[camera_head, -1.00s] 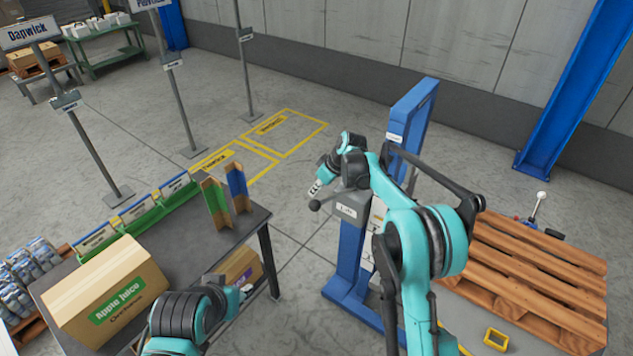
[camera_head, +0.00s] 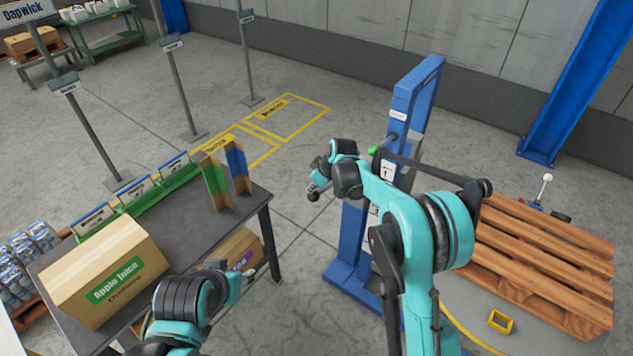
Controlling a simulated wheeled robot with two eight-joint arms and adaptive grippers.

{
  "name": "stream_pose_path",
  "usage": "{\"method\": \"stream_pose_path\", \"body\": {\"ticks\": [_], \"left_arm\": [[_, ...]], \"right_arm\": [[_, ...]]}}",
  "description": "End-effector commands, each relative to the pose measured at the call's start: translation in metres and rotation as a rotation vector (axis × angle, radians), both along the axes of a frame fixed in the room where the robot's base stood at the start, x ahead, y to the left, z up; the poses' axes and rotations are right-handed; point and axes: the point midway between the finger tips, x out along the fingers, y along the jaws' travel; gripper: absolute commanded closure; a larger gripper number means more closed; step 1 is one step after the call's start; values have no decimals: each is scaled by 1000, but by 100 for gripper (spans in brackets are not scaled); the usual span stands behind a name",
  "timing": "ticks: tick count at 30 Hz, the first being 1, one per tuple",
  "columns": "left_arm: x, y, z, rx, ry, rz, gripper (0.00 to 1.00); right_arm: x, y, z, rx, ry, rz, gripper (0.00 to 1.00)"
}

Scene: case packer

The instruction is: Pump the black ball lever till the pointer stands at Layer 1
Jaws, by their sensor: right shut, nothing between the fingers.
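The blue lift post (camera_head: 408,105) stands right of centre. A plate marked 1 (camera_head: 387,169) is on its front, with a small green-tipped part (camera_head: 373,150) beside it that may be the pointer. Which mark it stands at is not clear. My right gripper (camera_head: 318,185) is shut and empty at the left of the post. A dark round shape, perhaps the black ball (camera_head: 313,195), shows just below the fingertips; I cannot tell whether they touch. My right arm covers the lever's root. My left gripper (camera_head: 254,275) is low by the table; its fingers are unclear.
A dark table (camera_head: 185,235) at the left bears an Apple Juice carton (camera_head: 105,270) and upright card dividers (camera_head: 226,180). A wooden pallet (camera_head: 540,265) lies at the right, with a yellow block (camera_head: 500,321) before it. The floor between table and post is clear.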

Motion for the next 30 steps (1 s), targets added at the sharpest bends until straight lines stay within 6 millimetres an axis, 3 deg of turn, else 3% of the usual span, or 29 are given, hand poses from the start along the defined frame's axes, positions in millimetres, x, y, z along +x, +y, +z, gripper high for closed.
{"method": "stream_pose_path", "body": {"ticks": [1, 3, 15, 21, 30], "left_arm": [[0, 0, -18, 0, 0, 0, 60], [0, 0, -32, 0, 0, 0, 60], [0, 0, -107, 0, 0, 0, 60], [0, 0, -127, 0, 0, 0, 60], [0, 0, -139, 0, 0, 0, 60]], "right_arm": [[-6, 5, -21, -22, -29, 5, 100], [-12, 10, -40, -55, -76, 5, 100], [-25, 19, -142, -202, -279, 0, 100], [-24, 18, -174, -202, -276, 0, 100], [-23, 16, -194, -202, -272, -1, 100]]}}
